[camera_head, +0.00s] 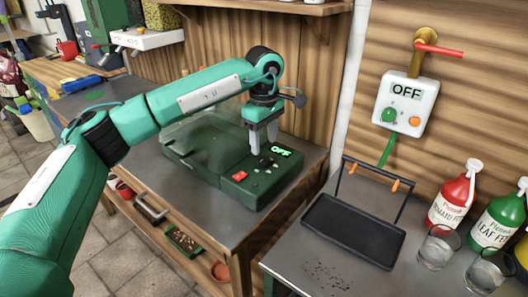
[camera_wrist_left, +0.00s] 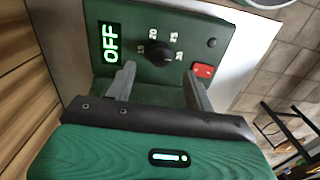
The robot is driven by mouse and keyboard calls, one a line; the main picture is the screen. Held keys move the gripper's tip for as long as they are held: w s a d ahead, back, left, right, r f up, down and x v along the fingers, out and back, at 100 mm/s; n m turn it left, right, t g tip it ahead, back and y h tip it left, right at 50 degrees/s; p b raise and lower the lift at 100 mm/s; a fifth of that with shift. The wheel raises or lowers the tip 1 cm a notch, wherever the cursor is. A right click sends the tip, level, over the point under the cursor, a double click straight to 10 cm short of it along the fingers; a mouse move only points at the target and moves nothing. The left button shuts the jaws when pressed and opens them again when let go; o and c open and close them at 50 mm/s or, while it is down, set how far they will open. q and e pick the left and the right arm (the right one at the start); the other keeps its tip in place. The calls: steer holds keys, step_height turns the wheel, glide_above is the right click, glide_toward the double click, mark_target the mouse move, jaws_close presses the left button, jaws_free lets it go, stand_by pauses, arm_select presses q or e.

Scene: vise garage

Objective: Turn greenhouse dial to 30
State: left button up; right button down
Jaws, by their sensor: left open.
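The greenhouse (camera_head: 215,150) is a dark green box with a clear cover on the metal-topped bench. Its front panel carries a black round dial (camera_wrist_left: 159,53) with printed numbers around it, a lit display (camera_wrist_left: 110,43) reading OFF and a red switch (camera_wrist_left: 203,71). My left gripper (camera_head: 263,149) points down just above the panel, over the dial. In the left wrist view its two fingers (camera_wrist_left: 160,80) are spread, one on each side of the dial and short of it, holding nothing. The dial's exact pointer direction is too small to read. My right gripper is out of view.
A black tray (camera_head: 350,232) with a raised handle lies on the right-hand table. Red (camera_head: 452,203) and green (camera_head: 498,222) bottles and glasses (camera_head: 438,247) stand right of it. A white control box (camera_head: 405,102) reading OFF hangs on the wall.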

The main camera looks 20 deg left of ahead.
mark_target(264, 159)
arm_select(q)
step_height(264, 159, up, 9)
steer(key=shift+f, duration=0.2)
stand_by(0.3)
